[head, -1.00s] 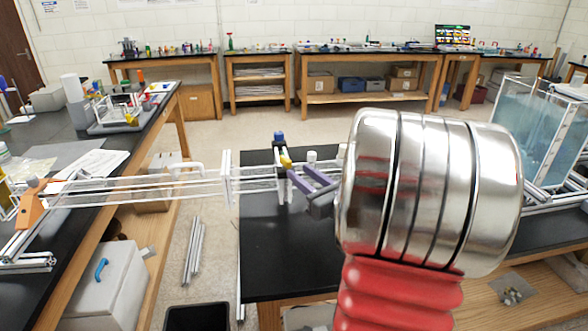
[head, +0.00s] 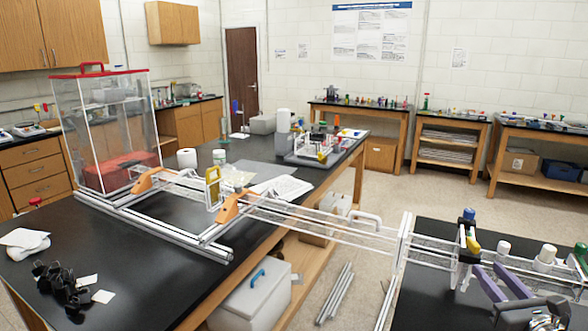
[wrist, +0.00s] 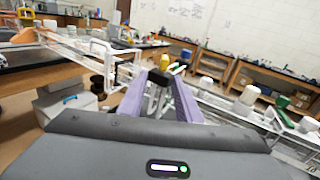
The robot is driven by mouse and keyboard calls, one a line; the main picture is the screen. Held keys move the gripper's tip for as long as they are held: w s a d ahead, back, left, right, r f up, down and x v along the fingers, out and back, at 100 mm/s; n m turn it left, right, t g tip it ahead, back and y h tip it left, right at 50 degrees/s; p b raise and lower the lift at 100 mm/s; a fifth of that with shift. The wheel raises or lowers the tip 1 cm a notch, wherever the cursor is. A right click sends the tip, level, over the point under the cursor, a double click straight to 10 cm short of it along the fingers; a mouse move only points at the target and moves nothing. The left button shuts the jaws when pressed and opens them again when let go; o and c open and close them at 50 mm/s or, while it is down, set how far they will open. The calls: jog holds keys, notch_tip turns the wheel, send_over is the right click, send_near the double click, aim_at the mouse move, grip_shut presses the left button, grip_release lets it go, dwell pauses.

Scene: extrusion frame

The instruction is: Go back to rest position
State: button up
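My gripper (head: 490,266) is at the lower right of the head view, by the near dark table. Its two purple fingers are spread apart and point toward the end of the frame. A yellow piece (head: 473,245) on the frame lies just beyond the fingertips. In the wrist view my gripper (wrist: 160,82) shows a gap between its fingers, and the yellow piece (wrist: 160,76) with a dark part shows in line with that gap. I see nothing clearly clamped; contact with the yellow piece cannot be told.
The long pale frame (head: 330,228) runs from an orange bracket (head: 238,206) on the left bench toward the gripper. White containers (head: 545,255) stand close to the right of it. A grey box (head: 252,297) and loose metal bars (head: 337,291) are below. Open floor lies behind.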

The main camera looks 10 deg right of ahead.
jog(key=s+a+f+n+g+y, duration=0.2)
jog(key=s+a+f+n+g, duration=0.15)
jog(key=a+n, duration=0.4)
jog(key=s+a+f+n+g+y, duration=0.2)
jog(key=a+f+n+g+y, duration=0.15)
jog(key=a+n, duration=0.35)
jog(key=s+a+f+n+g+y, duration=0.2)
jog(key=s+a+f+n+g, duration=0.15)
jog(key=a+n, duration=0.4)
jog(key=s+a+r+n+h, duration=0.2)
jog(key=a+r+n, duration=0.2)
jog(key=a+n, duration=0.2)
jog(key=s+a+r+n+g+h, duration=0.1)
jog(key=s+a+r+n+h, duration=0.1)
jog(key=a+n, duration=0.5)
notch_tip(320, 180, up, 2)
jog(key=shift+s+r+n+h, duration=0.2)
jog(key=shift+s+n+h, duration=0.25)
jog(key=shift+n, duration=0.45)
jog(key=shift+d, duration=0.2)
